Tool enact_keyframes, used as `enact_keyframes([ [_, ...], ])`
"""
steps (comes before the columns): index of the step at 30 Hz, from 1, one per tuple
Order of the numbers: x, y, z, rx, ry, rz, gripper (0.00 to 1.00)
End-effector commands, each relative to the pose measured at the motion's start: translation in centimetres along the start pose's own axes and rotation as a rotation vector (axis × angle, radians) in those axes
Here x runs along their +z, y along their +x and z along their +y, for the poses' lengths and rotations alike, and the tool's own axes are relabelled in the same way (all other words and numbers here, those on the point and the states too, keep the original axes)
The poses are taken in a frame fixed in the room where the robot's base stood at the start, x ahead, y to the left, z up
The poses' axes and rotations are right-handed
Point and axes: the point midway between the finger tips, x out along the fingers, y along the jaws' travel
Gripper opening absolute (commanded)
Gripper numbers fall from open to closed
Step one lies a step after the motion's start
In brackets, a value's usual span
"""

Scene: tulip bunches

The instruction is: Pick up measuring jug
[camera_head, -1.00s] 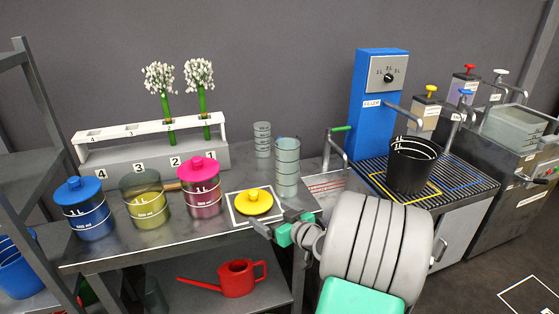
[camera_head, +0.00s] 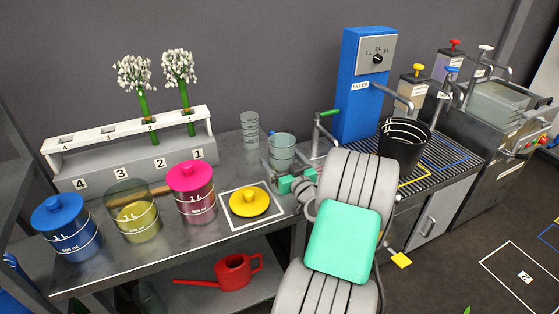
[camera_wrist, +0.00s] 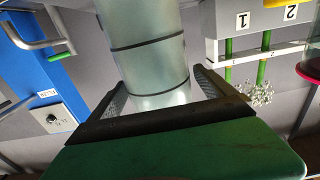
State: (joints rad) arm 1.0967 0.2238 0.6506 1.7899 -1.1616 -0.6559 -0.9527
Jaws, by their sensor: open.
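The measuring jug appears to be the larger clear, banded cylinder (camera_head: 283,147), upright on the metal bench right of the yellow lid. My gripper (camera_head: 272,172) is in front of its lower part and hides its base. In the wrist view, which is upside down, the jug (camera_wrist: 148,50) fills the space ahead of the open fingers (camera_wrist: 160,88). One finger lies on either side of it, and the jug's near part shows between them. I cannot tell whether either finger touches it.
A smaller clear cylinder (camera_head: 250,130) stands just behind left of the jug. The yellow lid (camera_head: 249,201) lies on a white-framed mat to the left. Lidded canisters, including a pink one (camera_head: 191,194), stand farther left. The blue filler (camera_head: 365,85) and black bucket (camera_head: 403,148) are right.

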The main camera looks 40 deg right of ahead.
Motion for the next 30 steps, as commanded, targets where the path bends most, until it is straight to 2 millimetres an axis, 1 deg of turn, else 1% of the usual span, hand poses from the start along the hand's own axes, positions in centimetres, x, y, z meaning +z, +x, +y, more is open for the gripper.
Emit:
enact_keyframes([
  [1, -0.15, 0.68, -0.07, -0.001, 0.0, 0.0, 0.93],
  [3, -0.07, 1.15, 0.04, 0.001, 0.0, 0.001, 0.93],
  [9, 0.0, 1.14, 0.18, 0.004, 0.0, 0.0, 0.92],
  [30, 0.0, 1.11, 0.14, 0.003, 0.0, 0.0, 0.35],
])
